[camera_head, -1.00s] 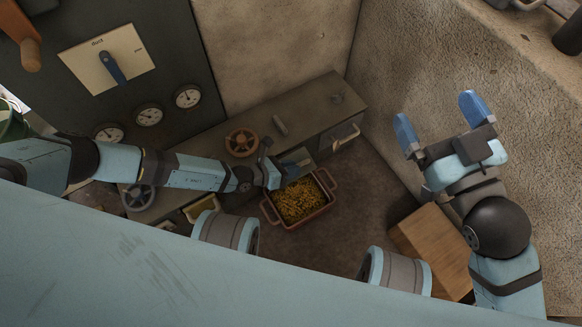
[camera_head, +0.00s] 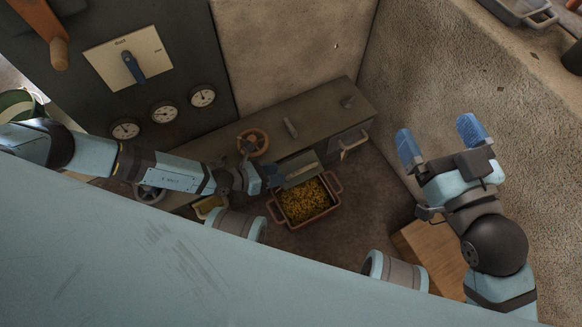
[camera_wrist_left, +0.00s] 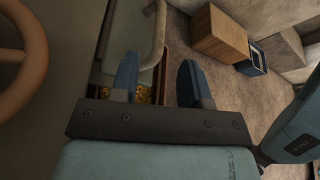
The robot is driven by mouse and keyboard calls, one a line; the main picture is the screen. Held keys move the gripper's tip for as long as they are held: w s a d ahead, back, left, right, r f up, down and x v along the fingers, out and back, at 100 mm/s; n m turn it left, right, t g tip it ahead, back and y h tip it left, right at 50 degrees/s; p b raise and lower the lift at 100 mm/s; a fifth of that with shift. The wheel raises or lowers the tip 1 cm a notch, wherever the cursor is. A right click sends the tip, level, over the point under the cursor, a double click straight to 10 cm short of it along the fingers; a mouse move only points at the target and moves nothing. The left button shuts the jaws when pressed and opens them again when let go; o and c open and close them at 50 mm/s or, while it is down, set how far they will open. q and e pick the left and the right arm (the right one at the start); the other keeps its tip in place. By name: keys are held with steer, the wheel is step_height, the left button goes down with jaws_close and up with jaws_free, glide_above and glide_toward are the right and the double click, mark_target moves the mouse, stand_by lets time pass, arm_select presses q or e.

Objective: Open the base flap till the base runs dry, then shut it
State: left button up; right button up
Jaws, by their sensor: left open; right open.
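The base flap (camera_head: 300,172) is a grey-green plate on the front of the low dark base (camera_head: 310,115). It hangs tilted out over the back of a red-brown tray (camera_head: 312,222) with two end handles. The tray holds a heap of yellow bits (camera_head: 304,200). My left gripper (camera_head: 272,174) is open at the flap's left end, with nothing seen between its fingers. In the left wrist view its fingers (camera_wrist_left: 158,78) stand apart, with a pale bar handle (camera_wrist_left: 158,35) just beyond. Whether bits still fall is hidden. My right gripper (camera_head: 440,138) is open and empty at the right.
A handled front panel (camera_head: 350,142) is right of the flap. A wooden box (camera_head: 425,255) sits on the floor near the right wall. Floor right of the tray is clear.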

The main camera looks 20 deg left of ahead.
arm_select(q)
steer(key=p+v, duration=0.1)
steer(key=v, duration=0.4)
steer(key=shift+s+a, duration=0.1)
arm_select(e)
steer(key=shift+s+a+f+m, duration=0.1)
steer(key=shift+s+a+m, duration=0.15)
steer(key=shift+s+m, duration=0.2)
